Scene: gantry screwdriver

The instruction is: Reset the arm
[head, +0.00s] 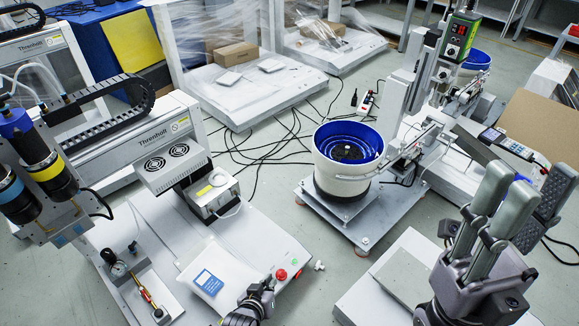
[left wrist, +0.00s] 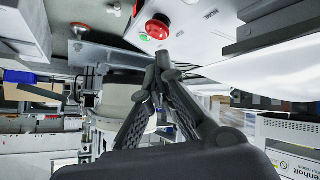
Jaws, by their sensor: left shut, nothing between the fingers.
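My left gripper (head: 262,288) shows at the bottom of the head view, close to the red button (head: 281,274) on the front corner of the white machine base (head: 240,240). In the left wrist view its fingertips (left wrist: 164,60) meet, shut and empty, with the red button (left wrist: 158,27) just beyond them. I cannot tell whether they touch it. My right gripper (head: 520,205) is large at the lower right of the head view. Its fingers point up, stand apart and hold nothing visible.
A white bowl feeder with blue inside (head: 348,148) stands mid-floor on a metal plate. A white bag with a blue label (head: 208,283) lies on the machine base. A grey plate (head: 410,272) is at the lower middle. Cables cross the floor behind.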

